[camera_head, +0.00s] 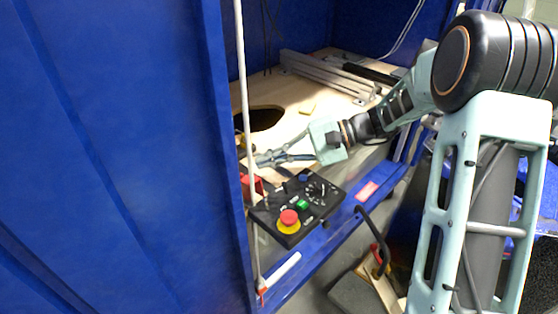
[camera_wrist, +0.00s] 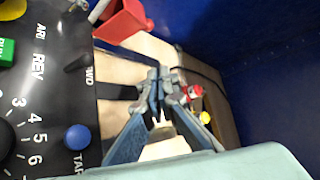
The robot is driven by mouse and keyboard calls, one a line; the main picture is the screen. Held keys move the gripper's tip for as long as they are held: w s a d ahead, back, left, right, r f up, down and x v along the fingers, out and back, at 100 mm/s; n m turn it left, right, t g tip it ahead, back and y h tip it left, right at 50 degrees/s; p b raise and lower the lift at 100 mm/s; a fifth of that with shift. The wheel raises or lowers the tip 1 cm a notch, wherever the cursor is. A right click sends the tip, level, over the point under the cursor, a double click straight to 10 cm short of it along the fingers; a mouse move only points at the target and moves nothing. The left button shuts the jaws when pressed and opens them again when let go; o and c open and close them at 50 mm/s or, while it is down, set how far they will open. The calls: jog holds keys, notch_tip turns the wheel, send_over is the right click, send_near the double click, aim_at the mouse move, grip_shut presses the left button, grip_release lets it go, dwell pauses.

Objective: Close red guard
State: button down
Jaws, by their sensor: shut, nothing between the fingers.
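The red guard (camera_head: 252,187) sits at the left rear edge of the black control panel (camera_head: 264,213), partly hidden behind a white pole in the head view. In the wrist view the red guard (camera_wrist: 123,20) is a red box-like piece at the top, standing out from the panel's edge. I cannot tell for sure how far it is open. My gripper (camera_head: 260,160) is shut and empty, just above and behind the panel, close to the guard but apparently apart from it. In the wrist view its fingertips (camera_wrist: 159,76) meet below and right of the guard.
The panel carries a red stop button (camera_head: 289,217), a green button (camera_head: 302,204), a blue button (camera_wrist: 77,137) and a dial. The white pole (camera_head: 245,100) stands in front of the guard. A blue wall (camera_head: 120,150) fills the left. A wooden board (camera_head: 290,95) with a dark hole lies behind.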

aim_at(249, 186)
jog(key=b+x, duration=0.1)
jog(key=x, duration=0.3)
jog(key=shift+s+f, duration=0.1)
jog(key=shift+f, duration=0.1)
jog(key=shift+s+a, duration=0.25)
jog(key=shift+a, duration=0.05)
jog(key=shift+s+d+r+b, duration=0.3)
jog(key=shift+s+r, duration=0.2)
jog(key=shift+s, duration=0.2)
jog(key=shift+s+d+r+b, duration=0.25)
jog(key=shift+s+r, duration=0.2)
jog(key=shift+s, duration=0.3)
jog(key=shift+w+r, duration=0.1)
jog(key=shift+p, duration=0.3)
